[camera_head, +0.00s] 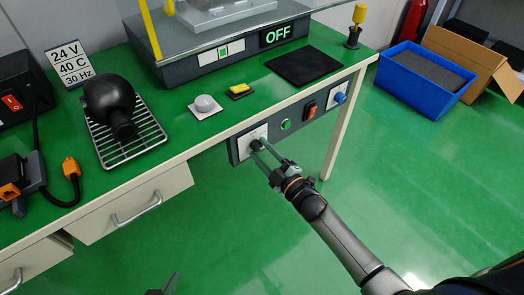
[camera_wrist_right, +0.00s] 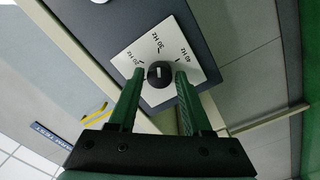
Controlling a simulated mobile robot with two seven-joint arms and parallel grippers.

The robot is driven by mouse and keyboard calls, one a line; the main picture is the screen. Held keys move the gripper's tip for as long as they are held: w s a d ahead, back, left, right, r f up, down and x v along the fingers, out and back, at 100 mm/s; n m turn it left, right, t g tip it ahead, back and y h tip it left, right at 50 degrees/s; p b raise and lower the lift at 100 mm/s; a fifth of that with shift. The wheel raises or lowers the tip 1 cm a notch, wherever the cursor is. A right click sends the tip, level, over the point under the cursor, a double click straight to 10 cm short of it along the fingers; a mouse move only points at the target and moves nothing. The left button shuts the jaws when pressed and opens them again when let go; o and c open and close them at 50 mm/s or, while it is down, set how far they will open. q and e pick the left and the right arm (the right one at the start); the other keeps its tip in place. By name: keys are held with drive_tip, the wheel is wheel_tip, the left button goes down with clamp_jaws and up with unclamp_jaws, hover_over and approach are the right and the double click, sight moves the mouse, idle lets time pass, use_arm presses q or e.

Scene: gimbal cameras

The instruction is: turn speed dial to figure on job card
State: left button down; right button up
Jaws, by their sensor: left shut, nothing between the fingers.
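The job card (camera_head: 70,63) stands at the back left of the bench and reads 24 V, 40 C, 30 Hz. Contact is not clear. My left gripper (camera_head: 165,284) is shut and empty at the bottom edge, mostly cut off.
The front panel also holds a green button (camera_head: 286,125), an orange-red switch (camera_head: 310,111) and a blue knob (camera_head: 340,98). A machine above shows OFF (camera_head: 277,36). A wire rack (camera_head: 142,146) with a black tool lies left.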

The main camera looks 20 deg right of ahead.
use_arm(q)
drive_tip(key=shift+f, duration=0.15)
use_arm(e)
drive_tip(key=shift+o, duration=1.3)
use_arm(q)
drive_tip(key=shift+w+d+r+p, duration=0.1)
drive_tip(key=shift+d+r+p, duration=0.05)
drive_tip(key=shift+r+p, duration=0.6)
use_arm(e)
drive_tip(key=v, duration=1.2)
drive_tip(key=shift+s, duration=0.3)
drive_tip(key=shift+f, duration=0.1)
